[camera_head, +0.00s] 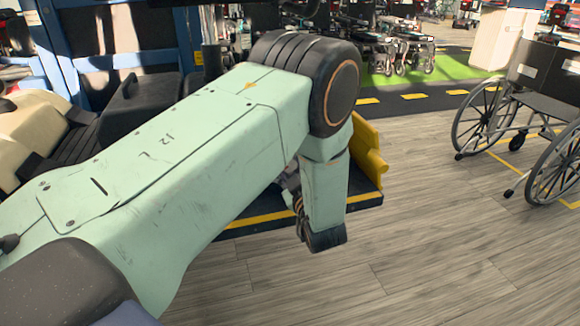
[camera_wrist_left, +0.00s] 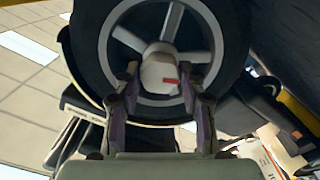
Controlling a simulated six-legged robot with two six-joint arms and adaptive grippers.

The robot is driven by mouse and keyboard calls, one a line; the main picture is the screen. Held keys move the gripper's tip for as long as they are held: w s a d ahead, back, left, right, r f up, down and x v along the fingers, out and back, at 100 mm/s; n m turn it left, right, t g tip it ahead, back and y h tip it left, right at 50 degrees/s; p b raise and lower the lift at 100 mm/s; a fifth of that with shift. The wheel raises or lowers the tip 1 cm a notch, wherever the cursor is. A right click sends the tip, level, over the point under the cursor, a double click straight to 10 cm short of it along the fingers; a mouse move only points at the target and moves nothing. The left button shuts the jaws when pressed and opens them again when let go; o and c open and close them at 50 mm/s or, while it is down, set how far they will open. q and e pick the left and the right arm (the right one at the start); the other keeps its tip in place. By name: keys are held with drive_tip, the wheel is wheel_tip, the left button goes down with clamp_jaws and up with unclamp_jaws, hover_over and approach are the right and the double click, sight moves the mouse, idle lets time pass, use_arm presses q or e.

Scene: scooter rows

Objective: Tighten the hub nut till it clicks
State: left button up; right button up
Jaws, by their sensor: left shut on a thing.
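In the left wrist view, a dark-tyred wheel (camera_wrist_left: 88,50) with pale spokes fills the upper middle. At its centre sits the pale hub nut (camera_wrist_left: 158,66), with a short red mark on its face. My left gripper (camera_wrist_left: 160,83) has one finger on each side of the nut and is shut on it. The exact contact at the fingertips is hard to see. In the head view, my left arm reaches in from the left and its wrist points down, hiding the wheel, the nut and most of the gripper. My right gripper is in neither view.
A dark platform with a yellow edge stripe (camera_head: 262,218) lies beneath my left wrist, with a yellow part (camera_head: 369,150) behind it. A blue frame (camera_head: 62,50) stands at the back left. A wheelchair (camera_head: 545,100) stands at the right. The wooden floor (camera_head: 430,240) between is clear.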

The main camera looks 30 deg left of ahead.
use_arm(q)
drive_tip(key=m+p, duration=0.3)
drive_tip(key=m, duration=0.1)
drive_tip(key=shift+r+m, duration=0.1)
drive_tip(key=shift+m, duration=0.3)
drive_tip(key=m+p, duration=0.2)
drive_tip(key=m, duration=0.2)
drive_tip(key=m+p, duration=0.1)
drive_tip(key=m, duration=0.4)
drive_tip(key=shift+m, duration=0.4)
drive_tip(key=m+p, duration=0.1)
drive_tip(key=m, duration=0.5)
drive_tip(key=shift+d, duration=0.1)
idle(0.6)
drive_tip(key=o, duration=1.1)
drive_tip(key=shift+o, duration=0.2)
drive_tip(key=v, duration=1.2)
